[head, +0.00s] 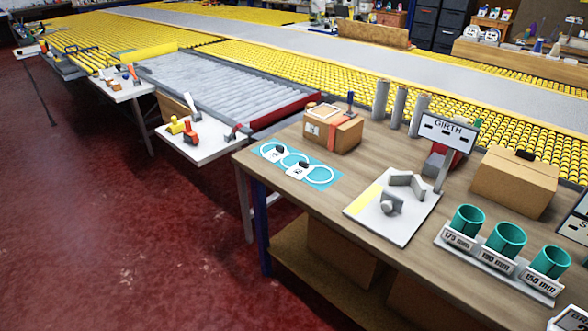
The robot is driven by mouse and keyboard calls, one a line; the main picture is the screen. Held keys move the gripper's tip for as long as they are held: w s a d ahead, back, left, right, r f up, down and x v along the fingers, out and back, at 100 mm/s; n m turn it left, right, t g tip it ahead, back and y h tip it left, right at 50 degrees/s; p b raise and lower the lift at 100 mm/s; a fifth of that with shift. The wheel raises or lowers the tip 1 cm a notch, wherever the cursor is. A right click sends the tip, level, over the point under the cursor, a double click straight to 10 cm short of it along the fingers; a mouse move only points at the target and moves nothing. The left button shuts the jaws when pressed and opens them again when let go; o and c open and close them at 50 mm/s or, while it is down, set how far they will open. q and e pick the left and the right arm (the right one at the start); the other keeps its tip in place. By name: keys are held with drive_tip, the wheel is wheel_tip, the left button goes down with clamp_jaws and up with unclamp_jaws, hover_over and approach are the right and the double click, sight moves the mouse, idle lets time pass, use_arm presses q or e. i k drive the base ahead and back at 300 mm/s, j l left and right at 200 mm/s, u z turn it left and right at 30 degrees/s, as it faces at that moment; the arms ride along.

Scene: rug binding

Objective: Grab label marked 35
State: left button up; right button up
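A teal mat (334,184) lies near the left front edge of the wooden table (340,200). White ring-shaped items lie in a row on it, including a far-right ring (319,181). Small white tags with dark marks lie along its front side: a left tag (273,156) and a right tag (297,172). Their marks are too small to read, so I cannot tell which label says 35. Two small dark objects also lie among the rings. Neither of my grippers is in view.
A cardboard box (333,136) stands behind the mat. Right of it are a white board (408,232) with grey parts, a GIRTH sign (448,130), a larger box (513,182) and teal cups in a labelled rack (497,267). Red floor (100,220) lies open at left.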

sight(274, 156)
drive_tip(key=i+l+u, duration=0.25)
drive_tip(key=u, duration=0.15)
drive_tip(key=i+l+u, duration=0.45)
drive_tip(key=k+j, duration=0.1)
